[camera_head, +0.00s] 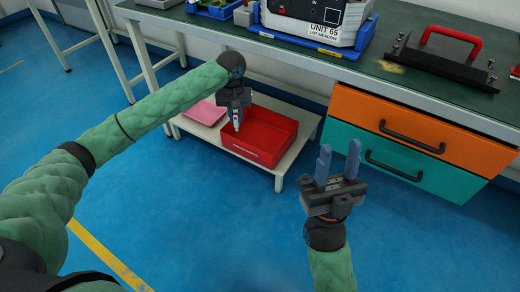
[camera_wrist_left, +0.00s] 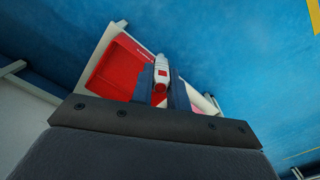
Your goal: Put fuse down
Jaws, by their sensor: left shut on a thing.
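My left gripper (camera_head: 236,121) is shut on a fuse, a small white piece (camera_head: 236,124) with a red mark, held pointing downward. The fuse also shows between the blue fingers in the left wrist view (camera_wrist_left: 161,75). The gripper is above the left part of a red bin (camera_head: 270,137) on a low white shelf; whether the fuse touches the bin cannot be told. The red bin shows beyond the fingers in the left wrist view (camera_wrist_left: 110,72). My right gripper (camera_head: 339,162) is open and empty, over the floor in front of the drawers.
A pink tray (camera_head: 205,112) lies left of the red bin on the low shelf (camera_head: 293,160). The green bench (camera_head: 380,66) above holds the UNIT 65 device (camera_head: 318,20) and a black plate with a red handle (camera_head: 450,50). Orange (camera_head: 400,117) and teal (camera_head: 390,160) drawers are at the right. The blue floor in front is clear.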

